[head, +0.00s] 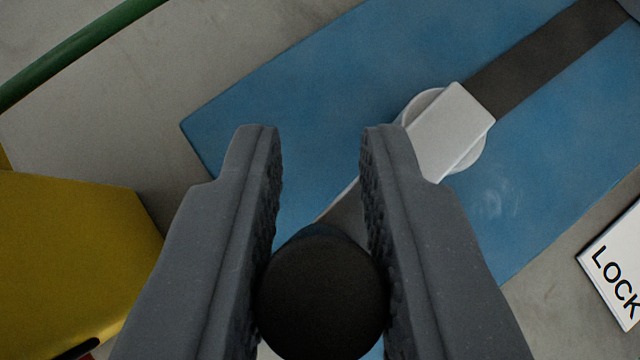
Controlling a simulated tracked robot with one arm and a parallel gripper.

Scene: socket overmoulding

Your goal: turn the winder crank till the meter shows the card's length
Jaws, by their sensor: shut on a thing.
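My gripper (320,150) is seen from behind, its two grey fingers on either side of a round black knob (322,295). The fingers are shut on this knob, which appears to be the crank's handle. The light grey crank arm (452,125) runs from a round pale hub (425,103) down-left to the knob, partly hidden behind the right finger. The crank sits over a blue panel (300,95) with a dark grey strip (550,55) running to the upper right. No meter and no length card show in this view.
A yellow block (70,260) stands at the lower left. A green tube or hose (75,50) crosses the upper left corner. A white sign reading "LOCK" (615,265) is at the right edge. Bare grey floor or bench surface (130,120) lies around the blue panel.

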